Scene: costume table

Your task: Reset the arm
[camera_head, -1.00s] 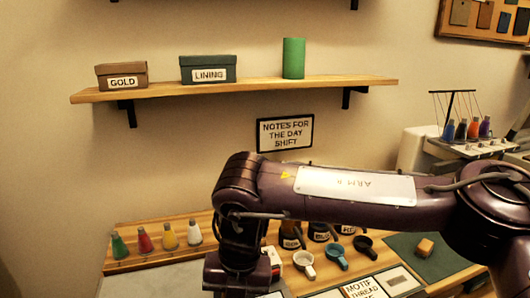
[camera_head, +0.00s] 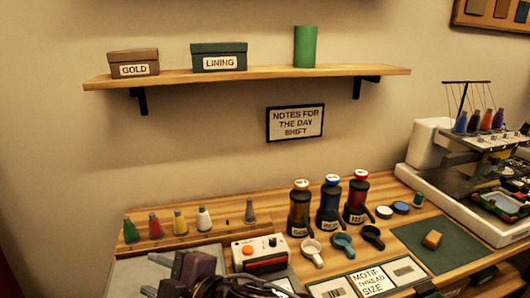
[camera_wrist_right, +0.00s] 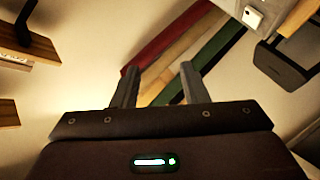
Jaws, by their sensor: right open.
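My right gripper (camera_head: 155,276) is low at the left of the table's front in the head view, its fingers pointing left. In the right wrist view the two fingers of the gripper (camera_wrist_right: 160,72) stand apart with nothing between them. Beyond the fingertips lie red, tan and dark green strips (camera_wrist_right: 185,50), blurred. My right arm runs along the bottom edge of the head view and is mostly out of frame. My left gripper is not in view.
A red-and-white device (camera_head: 260,253) stands just right of the gripper. A rack of thread cones (camera_head: 178,222) is behind it. Lidded jars (camera_head: 328,205) and small scoops (camera_head: 342,240) stand mid-table. A green mat (camera_head: 450,250) and a sewing machine (camera_head: 455,160) are at right.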

